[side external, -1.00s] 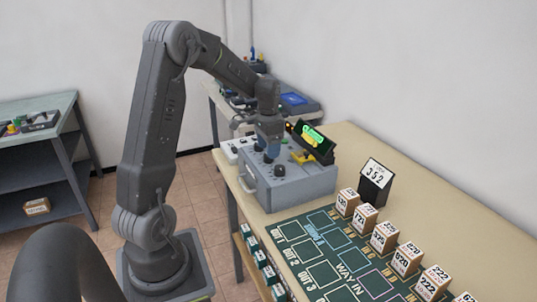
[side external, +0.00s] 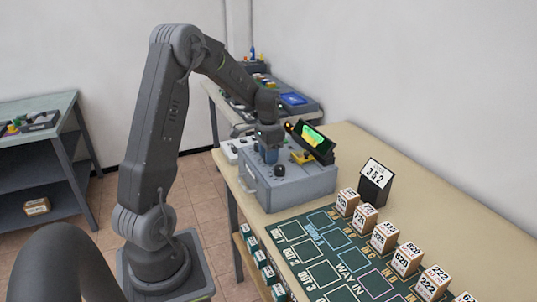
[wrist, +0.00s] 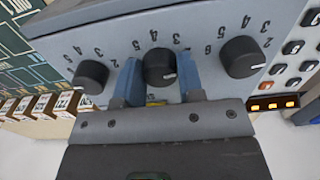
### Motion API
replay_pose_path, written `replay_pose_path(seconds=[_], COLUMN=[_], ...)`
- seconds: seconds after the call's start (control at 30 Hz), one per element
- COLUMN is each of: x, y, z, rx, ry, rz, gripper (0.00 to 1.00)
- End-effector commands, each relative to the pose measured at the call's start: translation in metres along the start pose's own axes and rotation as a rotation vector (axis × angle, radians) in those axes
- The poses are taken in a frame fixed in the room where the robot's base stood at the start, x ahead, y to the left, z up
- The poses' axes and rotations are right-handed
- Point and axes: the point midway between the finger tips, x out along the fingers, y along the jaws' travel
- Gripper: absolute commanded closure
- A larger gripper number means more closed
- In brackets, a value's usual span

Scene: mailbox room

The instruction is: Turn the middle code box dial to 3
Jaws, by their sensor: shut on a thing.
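The grey code box (side external: 300,188) stands on the table with a row of three dark dials on top. In the wrist view, the middle dial (wrist: 158,64) sits between my gripper's (wrist: 158,72) two blue fingers, which are shut on its sides. Its white mark points to the lower right of that picture. Numbers are printed around the dials and appear upside down; the fingers hide some. The left dial (wrist: 90,76) and right dial (wrist: 242,57) are free on either side. In the side view, my gripper (side external: 268,157) is down on the box and hides the middle dial.
A dark display with a green screen (side external: 314,137) and a yellow part (side external: 302,157) are close behind my gripper. A card stand (side external: 375,180) reads 352. Several numbered boxes (side external: 383,237) line the table beside a green sorting mat (side external: 328,270).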

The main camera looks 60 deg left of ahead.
Motion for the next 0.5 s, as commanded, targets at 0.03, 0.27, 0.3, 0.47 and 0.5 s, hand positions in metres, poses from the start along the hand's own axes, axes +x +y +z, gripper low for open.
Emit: replay_pose_path(seconds=[0.03,0.27,0.3,0.47,0.5], x=[-0.0002,-0.0004,-0.0004,-0.0004,-0.0004], y=[0.0000,0.0000,-0.0001,-0.0001,-0.0001], z=[-0.0001,-0.0001,-0.0001,-0.0001,-0.0001], rx=[0.000,-0.011,-0.019,-0.081,-0.104], ry=[0.000,0.000,0.000,0.001,0.000], rz=[0.000,0.000,0.000,0.000,0.000], gripper=[0.84,0.89,0.89,0.89,0.89])
